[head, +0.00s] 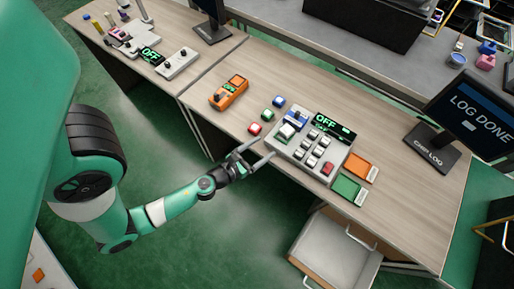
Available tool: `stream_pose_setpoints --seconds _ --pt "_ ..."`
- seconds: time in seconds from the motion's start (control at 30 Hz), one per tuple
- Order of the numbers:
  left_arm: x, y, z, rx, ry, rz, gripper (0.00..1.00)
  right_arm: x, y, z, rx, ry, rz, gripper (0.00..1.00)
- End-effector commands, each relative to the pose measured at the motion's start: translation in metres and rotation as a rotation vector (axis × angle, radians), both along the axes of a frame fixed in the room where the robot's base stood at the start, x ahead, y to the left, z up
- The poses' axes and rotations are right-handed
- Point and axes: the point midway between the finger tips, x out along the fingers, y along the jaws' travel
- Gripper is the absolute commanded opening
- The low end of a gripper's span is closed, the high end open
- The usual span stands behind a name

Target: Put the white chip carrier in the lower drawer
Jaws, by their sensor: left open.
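My right gripper is not in view.
A monitor (473,115) reads "LOG DONE". The desk's right front is clear.

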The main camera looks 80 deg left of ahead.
Motion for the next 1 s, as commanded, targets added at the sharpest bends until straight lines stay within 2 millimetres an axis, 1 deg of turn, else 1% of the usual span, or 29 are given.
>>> stream_pose_setpoints --seconds 0.03,0.1,0.23,0.57,0.63,0.67,0.73,0.77,0.83,0.87,0.9,0.93,0.97,1.0 --pt "-0.008 -0.005 -0.001 0.000 0.001 -0.002 0.81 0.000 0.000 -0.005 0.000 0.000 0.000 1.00" --pt "-0.014 -0.010 0.001 0.001 0.001 -0.002 0.81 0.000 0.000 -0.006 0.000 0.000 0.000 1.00" --pt "-0.020 -0.013 0.005 0.001 0.000 -0.001 0.81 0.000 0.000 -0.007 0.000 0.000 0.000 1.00" --pt "-0.020 -0.012 0.005 0.001 -0.002 0.000 0.81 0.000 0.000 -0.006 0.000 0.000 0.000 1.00" --pt "-0.014 -0.010 0.011 -0.012 -0.028 0.006 0.81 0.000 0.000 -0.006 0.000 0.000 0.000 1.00" --pt "-0.009 -0.008 0.016 -0.028 -0.057 0.012 0.81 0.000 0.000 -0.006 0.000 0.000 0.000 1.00" --pt "0.013 0.001 0.042 -0.102 -0.185 0.038 0.81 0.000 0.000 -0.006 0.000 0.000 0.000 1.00" --pt "0.027 0.006 0.058 -0.154 -0.267 0.050 0.81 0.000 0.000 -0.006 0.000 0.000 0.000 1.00" --pt "0.065 0.017 0.112 -0.338 -0.523 0.068 0.81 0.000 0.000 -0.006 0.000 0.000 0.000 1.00" --pt "0.083 0.020 0.140 -0.446 -0.652 0.064 0.81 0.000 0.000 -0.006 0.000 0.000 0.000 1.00" --pt "0.106 0.021 0.181 -0.617 -0.830 0.044 0.81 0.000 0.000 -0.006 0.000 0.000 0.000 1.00" --pt "0.122 0.020 0.212 -0.761 -0.958 0.017 0.81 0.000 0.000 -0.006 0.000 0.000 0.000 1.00" --pt "0.137 0.016 0.243 -0.913 -1.075 -0.021 0.81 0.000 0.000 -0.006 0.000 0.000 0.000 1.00" --pt "0.153 0.007 0.285 -1.127 -1.209 -0.086 0.81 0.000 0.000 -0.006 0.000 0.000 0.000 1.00"
